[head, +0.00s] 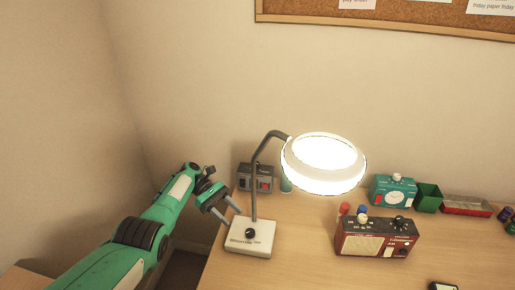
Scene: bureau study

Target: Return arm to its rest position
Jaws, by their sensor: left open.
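My left arm comes in from the lower left, green with black joints. Its gripper (228,214) is open and empty at the desk's left edge, with its fingers pointing toward the lamp's base. The desk lamp (254,180) has a white square base with a black knob, a grey bent neck and a lit round white head. The gripper is just left of the lamp base; whether it touches it, I cannot tell. My right gripper is not in view.
A grey box with a red part (263,184) stands behind the lamp. A dark red radio-like box (374,240), a teal device (391,191), a green container (428,198) and a red tray (466,206) stand to the right. The desk's (300,262) front middle is clear.

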